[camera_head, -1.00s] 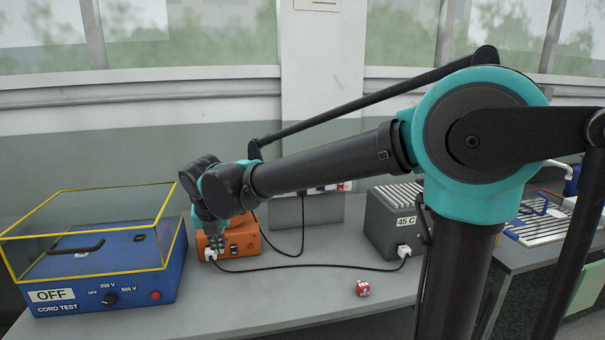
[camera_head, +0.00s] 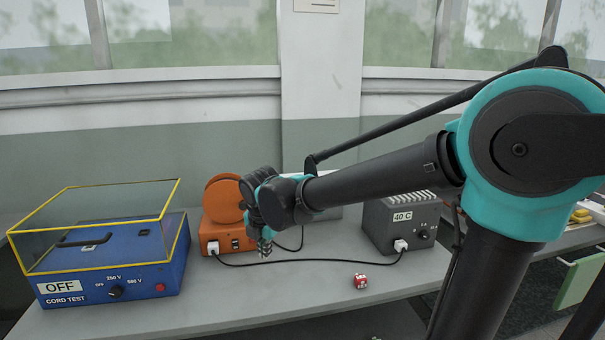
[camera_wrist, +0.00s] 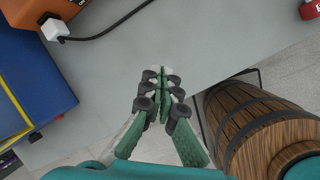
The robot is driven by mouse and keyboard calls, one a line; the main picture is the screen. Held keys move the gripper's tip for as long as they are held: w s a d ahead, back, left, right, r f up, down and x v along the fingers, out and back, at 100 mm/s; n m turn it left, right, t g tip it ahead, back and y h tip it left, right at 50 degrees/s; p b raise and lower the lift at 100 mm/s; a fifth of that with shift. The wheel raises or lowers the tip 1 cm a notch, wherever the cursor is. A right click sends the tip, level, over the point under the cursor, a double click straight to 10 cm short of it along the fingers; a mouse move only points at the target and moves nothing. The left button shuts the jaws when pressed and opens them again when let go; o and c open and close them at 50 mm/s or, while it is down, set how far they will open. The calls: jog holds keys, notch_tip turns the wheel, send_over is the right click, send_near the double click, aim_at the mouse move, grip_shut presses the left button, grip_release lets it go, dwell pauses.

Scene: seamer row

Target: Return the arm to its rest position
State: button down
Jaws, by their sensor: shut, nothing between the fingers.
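My arm reaches in from the right over the bench in the head view. My gripper (camera_head: 264,248) hangs above the bench, just right of the orange device (camera_head: 221,208), apart from it. In the wrist view my gripper (camera_wrist: 161,75) is shut, with its green fingers together and nothing between them. Bare grey bench lies beyond the fingertips.
A blue cord tester (camera_head: 110,275) marked OFF, with a clear yellow-edged cover, stands left. A grey box (camera_head: 400,222) reading 40 C stands right, joined by a black cord. A red cube (camera_head: 360,281) lies in front. A wooden barrel (camera_wrist: 240,130) shows in the wrist view.

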jog(key=s+d+f+m, duration=0.1)
jog(key=d+f+m, duration=0.1)
jog(key=d+m, duration=0.3)
jog(key=s+d+f+m, duration=0.1)
jog(key=d+f+m, duration=0.1)
jog(key=d+m, duration=0.3)
jog(key=s+d+f+m, duration=0.1)
jog(key=d+f+m, duration=0.1)
jog(key=d+m, duration=0.3)
jog(key=shift+d+f, duration=0.2)
jog(key=shift+d, duration=0.75)
jog(key=shift+d+f, duration=0.2)
jog(key=shift+d, duration=0.75)
jog(key=s+d+f+m, duration=0.6)
jog(key=s+d+m, duration=0.3)
jog(key=m, duration=0.5)
jog(key=shift+d+f+m+h, duration=0.3)
jog(key=shift+d+m, duration=0.1)
jog(key=shift+d, duration=0.5)
